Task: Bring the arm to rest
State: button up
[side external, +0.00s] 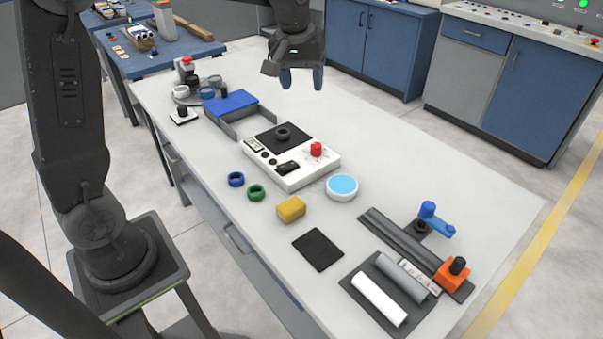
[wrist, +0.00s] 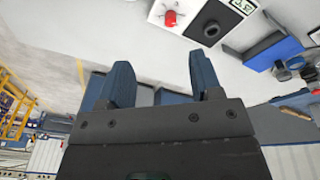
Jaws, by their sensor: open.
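My gripper (side external: 301,78) is at the top middle of the side view, raised well above the far side of the white table (side external: 225,165). Its two blue-grey fingers point down and stand apart with nothing between them. In the wrist view the fingers of my gripper (wrist: 162,82) are also spread and empty. A white control box (side external: 291,157) with a red knob (side external: 316,149) and a dark ring on its black pad stands on the table below and apart from the gripper. The red knob shows at the top of the wrist view (wrist: 170,19).
Blue and green rings (side external: 256,192), a yellow block (side external: 291,208), a round dish (side external: 342,187) and a black mat (side external: 318,250) lie mid-table. A rail clamp (side external: 453,274) and pipes (side external: 379,299) are at front right. A blue-topped stand (side external: 230,102) is at back left. Air around the gripper is clear.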

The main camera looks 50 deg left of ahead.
jog(key=s+d+m+t, duration=0.1)
jog(key=s+d+m, duration=0.2)
jog(key=s, duration=0.8)
jog(key=s+d+m+t, duration=0.2)
jog(key=s+d+m, duration=0.1)
jog(key=s, duration=0.9)
jog(key=shift+s+d+m+t, duration=0.25)
jog(key=shift+d+m+t, duration=0.1)
jog(key=shift+m, duration=0.25)
